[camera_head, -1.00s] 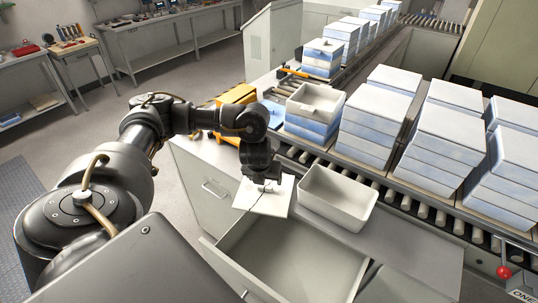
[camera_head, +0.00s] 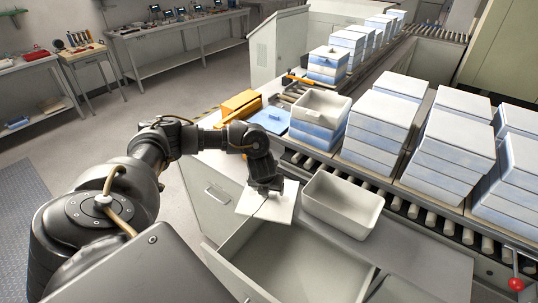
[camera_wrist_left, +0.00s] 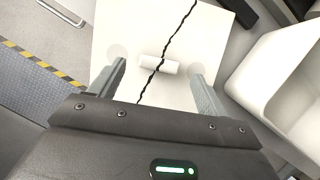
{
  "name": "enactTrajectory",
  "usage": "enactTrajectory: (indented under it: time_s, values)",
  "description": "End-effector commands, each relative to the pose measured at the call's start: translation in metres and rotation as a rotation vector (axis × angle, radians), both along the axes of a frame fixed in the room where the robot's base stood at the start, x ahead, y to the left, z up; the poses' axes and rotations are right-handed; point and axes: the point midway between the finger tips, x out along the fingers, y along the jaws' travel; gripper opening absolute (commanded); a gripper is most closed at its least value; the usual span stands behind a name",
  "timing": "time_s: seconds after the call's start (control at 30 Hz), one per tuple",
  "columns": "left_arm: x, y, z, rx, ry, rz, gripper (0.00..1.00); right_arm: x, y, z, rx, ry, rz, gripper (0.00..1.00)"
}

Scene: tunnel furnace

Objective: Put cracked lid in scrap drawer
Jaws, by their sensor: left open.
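The cracked lid (camera_head: 280,206) is a white square plate on the counter, at the left of a white open box. In the left wrist view the lid (camera_wrist_left: 118,40) has a jagged black crack running across it, past a small white bar handle (camera_wrist_left: 158,65). My left gripper (camera_head: 264,189) is over the lid in the head view. Its two fingers (camera_wrist_left: 158,80) are open, one on each side of the handle, with clear gaps. The scrap drawer (camera_head: 226,262) appears to be the open grey drawer just below the lid; its visible floor is empty. My right gripper is not in view.
The white open box (camera_head: 343,207) stands close to the right of the lid. Stacks of white and blue boxes (camera_head: 375,120) stand on the roller conveyor behind. A blue lid (camera_head: 270,119) and an orange case (camera_head: 238,102) lie farther back on the counter.

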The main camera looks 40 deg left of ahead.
Motion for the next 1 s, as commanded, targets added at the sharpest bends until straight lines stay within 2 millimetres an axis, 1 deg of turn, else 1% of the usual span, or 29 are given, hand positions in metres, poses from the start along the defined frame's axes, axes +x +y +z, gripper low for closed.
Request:
enactTrajectory:
  time_s: [0.03,0.1,0.2,0.43,0.47,0.9,0.97,1.0]
  values:
    - [0.002,0.002,-0.005,0.001,0.002,0.004,0.76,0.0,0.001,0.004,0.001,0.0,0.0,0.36]
    - [0.005,0.004,-0.015,0.0,0.004,0.003,0.76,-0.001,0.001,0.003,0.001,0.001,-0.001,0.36]
    - [0.008,0.005,-0.021,0.0,0.0,0.002,0.76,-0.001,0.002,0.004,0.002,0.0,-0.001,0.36]
    - [0.009,0.005,-0.023,0.0,-0.001,0.0,0.76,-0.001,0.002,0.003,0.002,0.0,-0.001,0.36]
    - [0.009,0.005,-0.023,0.0,-0.001,0.0,0.75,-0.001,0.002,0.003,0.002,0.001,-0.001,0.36]
    - [0.009,0.005,-0.023,0.0,-0.001,0.001,0.17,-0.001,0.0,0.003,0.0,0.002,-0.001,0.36]
    - [0.01,0.005,-0.022,0.0,-0.003,0.001,0.11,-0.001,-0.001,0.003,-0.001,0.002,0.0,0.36]
    - [0.01,0.005,-0.022,0.0,-0.003,0.001,0.06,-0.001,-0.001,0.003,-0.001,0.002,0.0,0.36]
